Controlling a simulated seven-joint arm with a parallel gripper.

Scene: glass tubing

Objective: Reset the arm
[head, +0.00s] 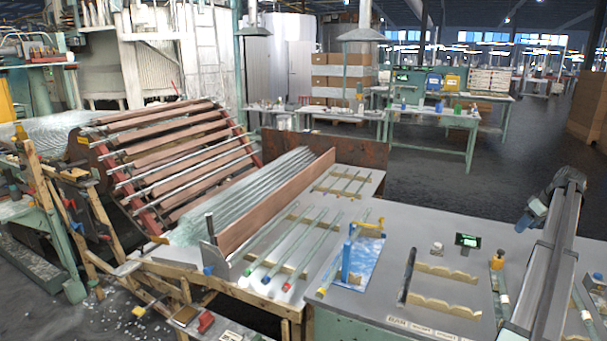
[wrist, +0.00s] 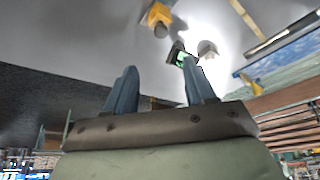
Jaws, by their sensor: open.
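My gripper (head: 530,218) hangs at the end of my raised arm on the right side of the head view, above the far edge of the grey bench (head: 410,222). In the wrist view its two blue fingers (wrist: 160,88) stand well apart with nothing between them. It touches no object that I can see. Beyond the fingers in the wrist view are a small device with a green display (wrist: 178,54), a pale round item (wrist: 207,48) and an orange-yellow item (wrist: 158,15).
On the bench are a blue stand (head: 346,262) on a blue-white mat (head: 372,250), wooden notched rests (head: 448,273) and a yellow-topped item (head: 497,262) beside my arm. Glass tubes (head: 285,255) lie left. A sloped roller rack (head: 175,150) stands farther left.

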